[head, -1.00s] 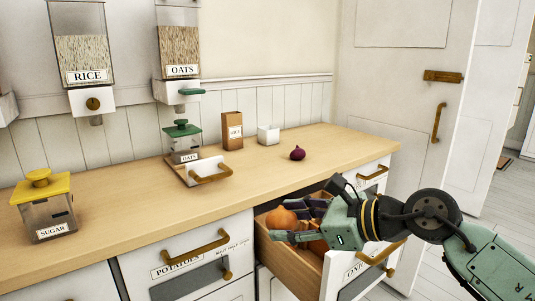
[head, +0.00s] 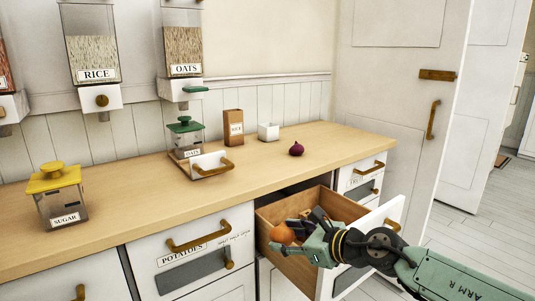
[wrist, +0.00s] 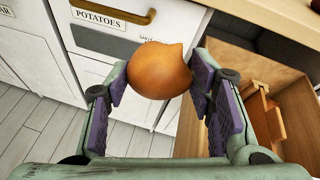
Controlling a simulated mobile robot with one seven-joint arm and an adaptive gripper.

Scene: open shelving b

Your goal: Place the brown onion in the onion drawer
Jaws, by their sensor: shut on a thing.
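The brown onion (head: 282,234) is held between the purple-padded fingers of my gripper (head: 300,230). The wrist view shows the onion (wrist: 160,70) gripped from both sides, its pointed tip toward the upper right. In the head view the pulled-out wooden drawer (head: 345,207) lies around and behind my gripper, with the onion in front of its left wall. In the wrist view the open drawer (wrist: 283,88) is to the right of the onion, which appears over the potatoes drawer front and the floor. The open drawer's label is hidden by my arm.
The closed potatoes drawer (head: 190,258) is left of the open one. On the counter (head: 130,195) stand a sugar jar (head: 58,200), an oats jar (head: 186,138), a brown box (head: 233,122), a white container (head: 268,131) and a red onion (head: 296,149). The counter's front middle is clear.

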